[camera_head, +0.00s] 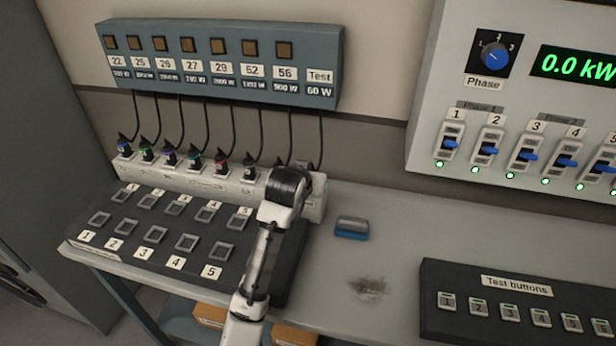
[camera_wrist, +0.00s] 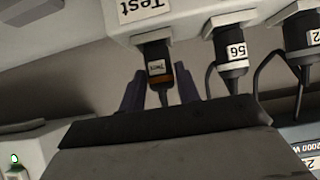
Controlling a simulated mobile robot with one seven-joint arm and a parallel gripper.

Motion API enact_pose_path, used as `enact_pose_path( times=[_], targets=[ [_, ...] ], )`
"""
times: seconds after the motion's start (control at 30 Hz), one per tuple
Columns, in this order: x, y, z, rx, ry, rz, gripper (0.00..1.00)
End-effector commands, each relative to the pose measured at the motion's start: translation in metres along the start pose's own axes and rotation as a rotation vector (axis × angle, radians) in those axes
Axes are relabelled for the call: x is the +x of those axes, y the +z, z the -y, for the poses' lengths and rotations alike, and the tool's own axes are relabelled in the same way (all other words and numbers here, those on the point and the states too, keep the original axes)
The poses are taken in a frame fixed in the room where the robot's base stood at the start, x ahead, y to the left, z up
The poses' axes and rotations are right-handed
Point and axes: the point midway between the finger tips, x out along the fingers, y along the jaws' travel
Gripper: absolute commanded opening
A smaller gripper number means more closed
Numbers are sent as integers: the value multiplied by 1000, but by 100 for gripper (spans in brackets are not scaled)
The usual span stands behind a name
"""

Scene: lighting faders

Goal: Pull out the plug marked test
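The plug marked test (camera_wrist: 156,50) is dark, with a white label and an orange band. In the wrist view it sits in the white socket strip (camera_wrist: 190,14) below a "Test" label. My gripper (camera_wrist: 160,74) is at this plug, with one finger on each side. The fingers look apart, with narrow gaps beside the plug, so it seems open around it. In the head view the socket strip (camera_head: 180,182) stands at the back of the bench, and my arm hides the test plug and my fingertips.
The plug marked 56 (camera_wrist: 230,55) is close beside my gripper, with another plug (camera_wrist: 300,35) beyond it and black cables hanging. A black switch board (camera_head: 125,205) lies before the strip. A blue-grey sponge-like block (camera_head: 352,228) and a test buttons box (camera_head: 520,300) are right.

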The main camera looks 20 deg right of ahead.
Motion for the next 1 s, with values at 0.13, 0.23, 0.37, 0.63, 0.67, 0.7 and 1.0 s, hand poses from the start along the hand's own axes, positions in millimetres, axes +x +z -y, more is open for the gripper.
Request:
enact_pose_path(
  times=[0.13,0.23,0.37,0.63,0.67,0.7,1.0],
  targets=[
    [0,0,0,0,0,0,5],
    [0,0,0,0,0,0,5],
    [-1,-2,0,0,0,0,5],
    [-3,-5,0,0,0,-2,5],
    [-4,-6,0,0,0,-2,5],
    [-5,-7,0,0,0,-2,5],
    [-13,-19,0,1,0,-1,5]
  ],
)
